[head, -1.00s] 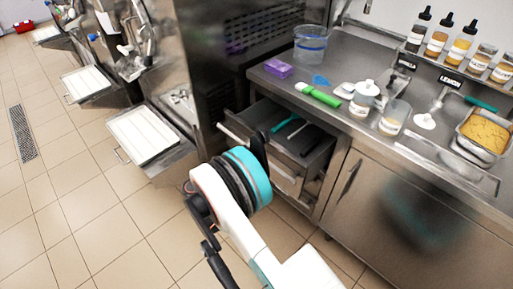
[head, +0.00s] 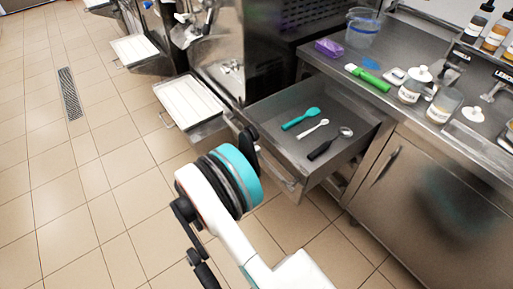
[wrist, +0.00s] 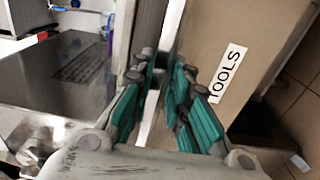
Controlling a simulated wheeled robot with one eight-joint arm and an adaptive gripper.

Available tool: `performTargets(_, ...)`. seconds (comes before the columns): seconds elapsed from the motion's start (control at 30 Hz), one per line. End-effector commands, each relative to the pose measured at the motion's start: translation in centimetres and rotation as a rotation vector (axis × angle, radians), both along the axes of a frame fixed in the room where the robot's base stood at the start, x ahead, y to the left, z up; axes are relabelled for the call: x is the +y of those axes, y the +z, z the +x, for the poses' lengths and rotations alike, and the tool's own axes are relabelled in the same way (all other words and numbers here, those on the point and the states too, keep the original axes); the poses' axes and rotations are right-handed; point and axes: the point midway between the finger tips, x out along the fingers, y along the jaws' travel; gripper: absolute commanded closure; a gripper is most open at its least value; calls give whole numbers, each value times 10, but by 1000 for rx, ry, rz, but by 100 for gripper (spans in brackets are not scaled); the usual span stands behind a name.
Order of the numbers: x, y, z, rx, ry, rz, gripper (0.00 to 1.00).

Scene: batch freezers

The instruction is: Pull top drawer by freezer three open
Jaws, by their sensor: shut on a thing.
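The top drawer (head: 344,152) under the counter stands pulled out in the head view, its inside open to view. It holds a teal spatula (head: 300,118), a small white spoon (head: 313,128) and a black-handled ladle (head: 329,143). In the wrist view its front (wrist: 205,38) carries a "TOOLS" label (wrist: 227,73). My gripper (wrist: 163,82) has its teal-padded fingers at the drawer front, closed on the pale handle bar (wrist: 152,108) between them. In the head view my wrist hides the fingertips and part of the drawer front.
A freezer (head: 225,50) stands left of the drawer, with a white-lined tray (head: 190,101) jutting out. The counter (head: 400,70) carries a purple box (head: 328,47), a green-handled tool (head: 370,78) and jars (head: 415,85). Tiled floor (head: 100,190) is clear at left.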

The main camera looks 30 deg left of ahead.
Motion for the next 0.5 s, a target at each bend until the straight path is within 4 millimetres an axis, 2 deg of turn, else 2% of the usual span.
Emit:
performTargets(0.43, 1, -1, -3, 2, -2, 1, 100)
performTargets(0.47, 1, -1, -3, 2, -2, 1, 77)
performTargets(0.5, 1, -1, -3, 2, -2, 1, 68)
